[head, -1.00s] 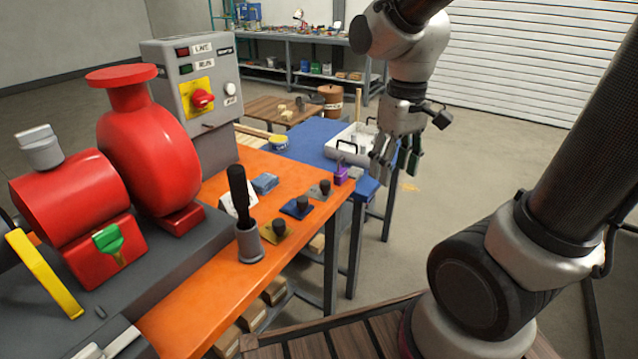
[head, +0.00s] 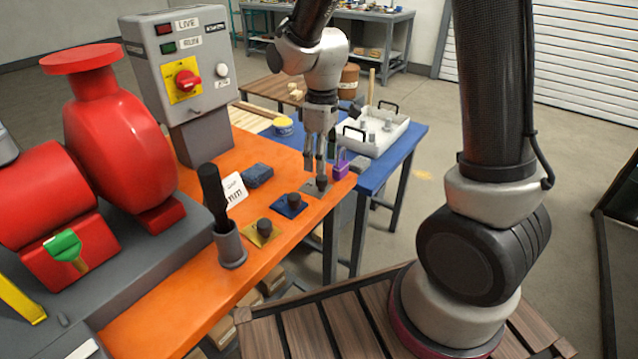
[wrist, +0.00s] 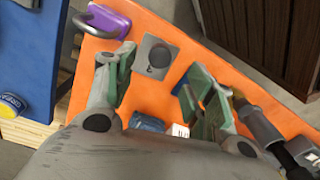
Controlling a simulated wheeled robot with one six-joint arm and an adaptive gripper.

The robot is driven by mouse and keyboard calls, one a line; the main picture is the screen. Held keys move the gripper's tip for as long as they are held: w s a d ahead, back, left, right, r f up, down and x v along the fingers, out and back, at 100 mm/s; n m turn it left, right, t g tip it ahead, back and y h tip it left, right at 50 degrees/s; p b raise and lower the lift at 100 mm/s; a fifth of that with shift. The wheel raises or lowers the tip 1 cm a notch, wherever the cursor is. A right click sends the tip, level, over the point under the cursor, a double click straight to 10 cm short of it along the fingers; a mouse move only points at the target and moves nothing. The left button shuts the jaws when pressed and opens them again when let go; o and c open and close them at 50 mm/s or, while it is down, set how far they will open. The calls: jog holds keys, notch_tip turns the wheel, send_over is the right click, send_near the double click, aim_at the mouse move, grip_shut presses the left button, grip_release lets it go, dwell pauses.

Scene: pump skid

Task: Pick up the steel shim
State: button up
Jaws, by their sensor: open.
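The steel shim (head: 309,188) is a grey square plate with a black knob on top. It lies flat on the orange table near its right end. My gripper (head: 320,166) is open and empty, pointing down just above the shim. In the wrist view the steel shim (wrist: 149,72) shows ahead of and between the open green-padded fingers of my gripper (wrist: 155,78). In the head view my fingers hide part of the plate. I see no contact with it.
A purple padlock (head: 341,170) stands close right of the shim. A blue shim (head: 283,209) and a yellow shim (head: 254,238) lie to the left, with a grey cup (head: 231,250) holding a black-handled tool beyond. A blue cloth-like block (head: 258,175) lies behind.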

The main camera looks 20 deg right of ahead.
aim_at(321, 176)
notch_tip(321, 176, down, 7)
jog(key=shift+s, duration=0.1)
jog(key=shift+c, duration=0.4)
jog(key=c, duration=1.1)
jog(key=shift+r, duration=0.1)
